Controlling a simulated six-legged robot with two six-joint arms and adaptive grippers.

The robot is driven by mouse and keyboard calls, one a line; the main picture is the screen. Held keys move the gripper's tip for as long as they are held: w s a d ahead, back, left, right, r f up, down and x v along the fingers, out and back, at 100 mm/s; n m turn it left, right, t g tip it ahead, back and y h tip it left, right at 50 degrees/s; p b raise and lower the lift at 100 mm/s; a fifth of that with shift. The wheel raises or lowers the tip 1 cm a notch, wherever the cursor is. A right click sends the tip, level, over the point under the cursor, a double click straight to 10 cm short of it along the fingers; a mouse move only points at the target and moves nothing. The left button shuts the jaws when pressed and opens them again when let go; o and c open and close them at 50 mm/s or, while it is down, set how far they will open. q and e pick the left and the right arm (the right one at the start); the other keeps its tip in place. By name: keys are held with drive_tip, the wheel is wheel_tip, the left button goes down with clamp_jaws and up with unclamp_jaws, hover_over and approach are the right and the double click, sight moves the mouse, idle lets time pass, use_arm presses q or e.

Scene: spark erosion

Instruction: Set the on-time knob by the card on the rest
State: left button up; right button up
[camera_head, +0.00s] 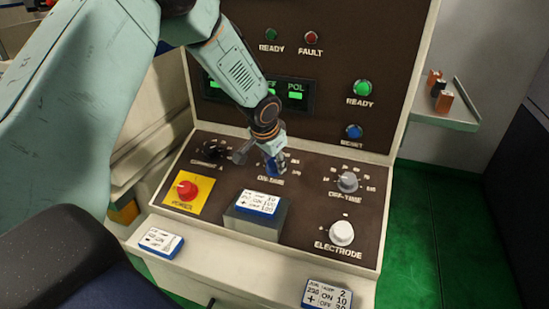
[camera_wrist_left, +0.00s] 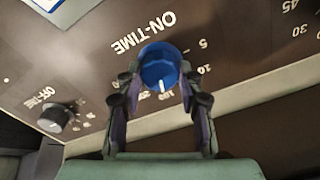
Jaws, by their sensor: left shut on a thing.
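The blue on-time knob (camera_wrist_left: 158,66) sits on the dark brown panel under its ON-TIME lettering in the left wrist view. Its white line points down in that view, towards scale figures partly hidden by the fingers. My left gripper (camera_wrist_left: 160,78) is shut on the knob, a finger on each side. In the head view the left gripper (camera_head: 273,160) mostly hides the knob. The card (camera_head: 258,202) lies on the grey rest (camera_head: 250,220) below; its ON line seems to read 100, but the print is small. My right gripper is not in view.
Around the on-time knob are the dark current knob (camera_head: 213,150), grey off-time knob (camera_head: 348,182), white electrode knob (camera_head: 341,232) and red power button (camera_head: 187,190). Other cards lie on the front ledge, at left (camera_head: 161,243) and right (camera_head: 327,294). A shelf (camera_head: 445,119) holds small blocks.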

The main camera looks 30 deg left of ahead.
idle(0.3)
use_arm(q)
drive_tip(key=o, duration=1.2)
drive_tip(key=shift+s, duration=0.1)
drive_tip(key=v, duration=1.2)
